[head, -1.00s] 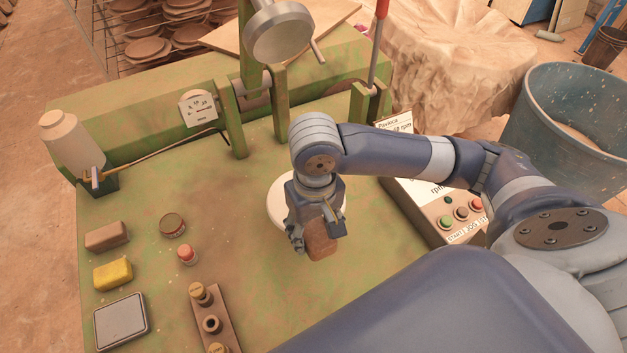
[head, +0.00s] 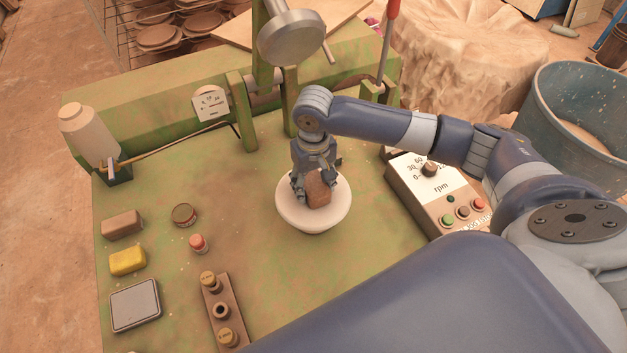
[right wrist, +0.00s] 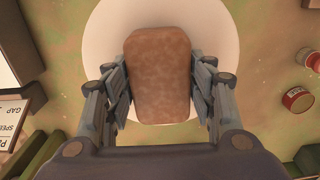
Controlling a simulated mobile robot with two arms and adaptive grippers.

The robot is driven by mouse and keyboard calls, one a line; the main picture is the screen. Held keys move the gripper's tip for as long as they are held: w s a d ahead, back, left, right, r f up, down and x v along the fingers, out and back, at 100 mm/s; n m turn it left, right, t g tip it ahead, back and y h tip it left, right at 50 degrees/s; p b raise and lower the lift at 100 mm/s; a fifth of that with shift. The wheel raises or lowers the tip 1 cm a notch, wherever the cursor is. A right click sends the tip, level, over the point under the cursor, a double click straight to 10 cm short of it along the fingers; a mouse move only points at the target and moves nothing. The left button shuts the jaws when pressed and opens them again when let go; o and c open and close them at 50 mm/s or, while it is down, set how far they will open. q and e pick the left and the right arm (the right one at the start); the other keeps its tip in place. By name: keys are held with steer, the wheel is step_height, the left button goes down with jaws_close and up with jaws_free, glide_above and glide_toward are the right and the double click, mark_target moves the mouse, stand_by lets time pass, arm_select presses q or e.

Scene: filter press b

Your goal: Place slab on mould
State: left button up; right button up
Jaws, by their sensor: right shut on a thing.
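The slab (head: 319,190) is a brown, rounded block. My right gripper (head: 315,184) is shut on it, with a finger on each side. The mould (head: 312,218) is a round white disc or bowl on the green table, directly beneath the slab in the head view. In the right wrist view the slab (right wrist: 158,75) lies between the fingers (right wrist: 160,85), over the middle of the white mould (right wrist: 100,45), whose rim shows around it. I cannot tell whether the slab touches the mould. My left gripper is not in view.
A control box (head: 437,195) stands to the right.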

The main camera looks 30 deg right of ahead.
mark_target(313, 183)
steer(key=shift+f, duration=0.1)
steer(key=o, duration=1.4)
steer(key=shift+f, duration=0.15)
steer(key=shift+r+b, duration=1.3)
steer(key=shift+r, duration=4.85)
steer(key=shift+s+f, duration=0.1)
